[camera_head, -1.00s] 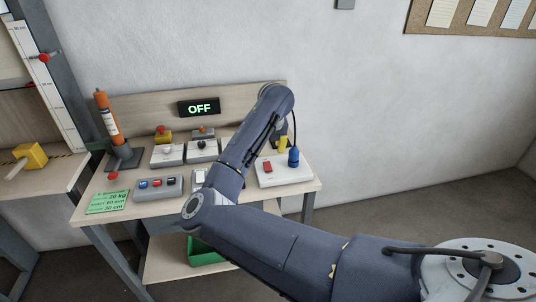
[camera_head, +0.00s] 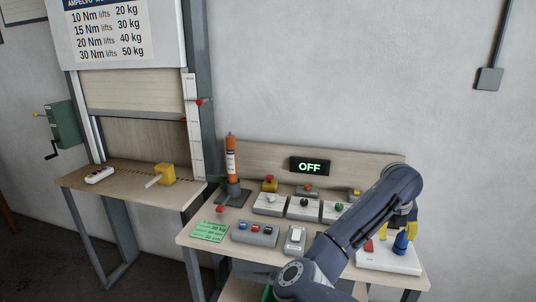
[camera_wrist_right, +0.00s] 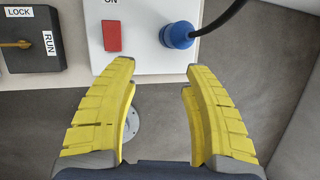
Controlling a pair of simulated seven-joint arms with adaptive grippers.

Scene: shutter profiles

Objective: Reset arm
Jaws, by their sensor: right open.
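My right gripper (camera_wrist_right: 160,75) is open and empty, its yellow fingers apart. In the right wrist view it is just in front of a white panel with a red rocker switch (camera_wrist_right: 112,36) and a blue plug (camera_wrist_right: 177,36) on a black cable. In the head view my right arm reaches over the bench's right side, hiding part of it. Below its wrist the yellow fingers (camera_head: 397,221) show close to the blue plug (camera_head: 401,243) and the white panel (camera_head: 390,262). My left gripper is out of view.
The workbench (camera_head: 200,258) holds several control boxes, an orange cylinder (camera_head: 231,158) and a display (camera_head: 309,167) reading OFF. A black LOCK/RUN box (camera_wrist_right: 32,45) is beside the white panel. A shutter stand with a yellow block (camera_head: 165,174) is at left.

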